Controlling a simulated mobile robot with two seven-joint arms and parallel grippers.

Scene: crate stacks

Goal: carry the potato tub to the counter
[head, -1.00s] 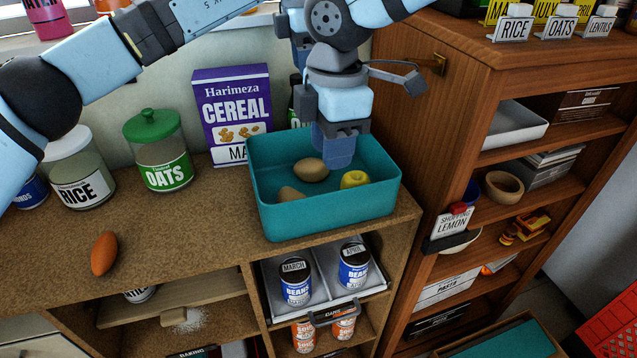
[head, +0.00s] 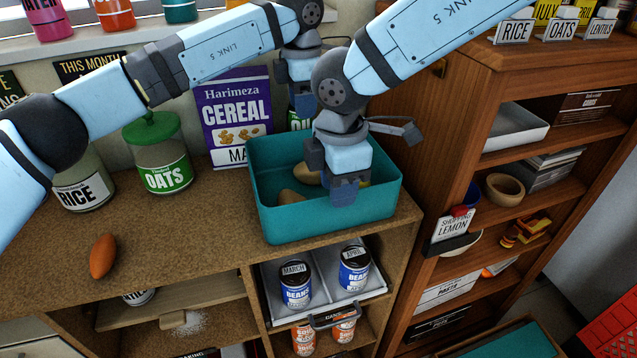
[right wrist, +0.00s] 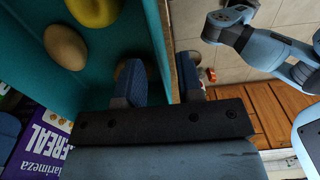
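The potato tub, a teal open tub (head: 283,222), stands on a brown speckled shelf top (head: 185,235). It holds brown potatoes (head: 291,196) and a yellow fruit, mostly hidden behind my right gripper in the head view. The yellow fruit (right wrist: 95,10) and a potato (right wrist: 66,47) show in the right wrist view. My right gripper (head: 332,178) is at the tub's near wall, fingers apart; the wrist view shows one finger inside the wall and one outside. My left gripper (head: 302,98) is at the tub's far side, partly hidden behind the right arm; its finger gap is unclear.
A cereal box (head: 232,115) and oats jar (head: 160,155) stand left of and behind the tub. A rice jar (head: 85,185) and orange oval item (head: 103,256) are farther left. A taller wooden shelf unit (head: 450,110) stands close on the right. Cans (head: 295,285) sit below.

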